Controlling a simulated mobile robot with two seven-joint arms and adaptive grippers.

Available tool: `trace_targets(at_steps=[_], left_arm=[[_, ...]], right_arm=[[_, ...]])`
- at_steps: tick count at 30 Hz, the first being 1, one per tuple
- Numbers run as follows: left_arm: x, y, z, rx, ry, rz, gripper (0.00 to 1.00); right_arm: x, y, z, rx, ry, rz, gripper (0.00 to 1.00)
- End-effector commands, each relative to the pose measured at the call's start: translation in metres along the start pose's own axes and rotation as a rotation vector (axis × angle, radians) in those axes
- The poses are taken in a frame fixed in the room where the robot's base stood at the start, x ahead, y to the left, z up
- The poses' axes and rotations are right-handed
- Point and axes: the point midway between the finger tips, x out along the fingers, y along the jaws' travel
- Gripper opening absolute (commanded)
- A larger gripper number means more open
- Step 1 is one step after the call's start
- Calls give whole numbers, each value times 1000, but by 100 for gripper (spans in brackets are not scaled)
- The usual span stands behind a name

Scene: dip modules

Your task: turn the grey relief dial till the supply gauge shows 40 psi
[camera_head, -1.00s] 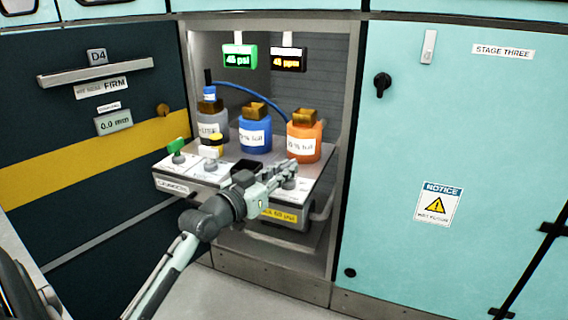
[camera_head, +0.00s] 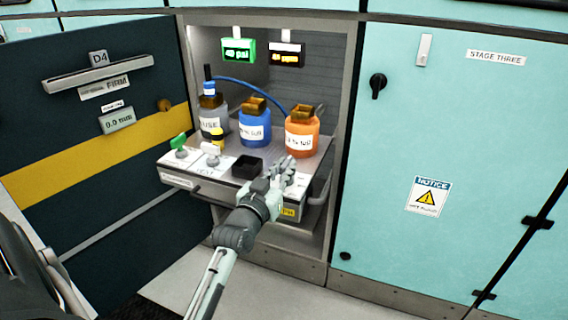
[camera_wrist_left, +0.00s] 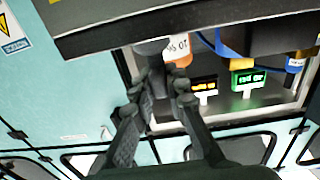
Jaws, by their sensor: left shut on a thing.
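The supply gauge (camera_head: 238,50) is a small green-lit display at the top of the open bay and appears to read 40 psi. It also shows upside down in the left wrist view (camera_wrist_left: 246,78). My left gripper (camera_head: 284,166) reaches over the right part of the shelf panel. It is shut on the grey relief dial, which its fingers cover in the head view. In the left wrist view a dark grey round part, which looks like the dial (camera_wrist_left: 152,47), sits at the fingertips. My right gripper is not in view.
An orange bottle (camera_head: 302,138), a blue bottle (camera_head: 254,127) and a grey bottle (camera_head: 211,122) stand behind the panel (camera_head: 215,172). An amber ppm display (camera_head: 287,57) hangs right of the gauge.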

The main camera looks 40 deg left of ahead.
Motion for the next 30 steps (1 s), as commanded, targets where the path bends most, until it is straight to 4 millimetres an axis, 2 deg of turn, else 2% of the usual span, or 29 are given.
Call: trace_targets(at_steps=[6,7,11,19,23,26,30], left_arm=[[0,-2,0,3,1,-3,0],[0,-2,0,3,2,-3,17],[0,-2,0,3,2,-2,33],[0,0,0,1,1,1,34],[-7,0,0,1,0,1,34],[-22,0,1,2,-1,1,34],[-52,0,1,2,-3,1,34]], right_arm=[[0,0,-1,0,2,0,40],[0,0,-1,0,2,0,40],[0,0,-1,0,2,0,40],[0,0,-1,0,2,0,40],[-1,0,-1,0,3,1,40],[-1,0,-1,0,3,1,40],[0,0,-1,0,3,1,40]])
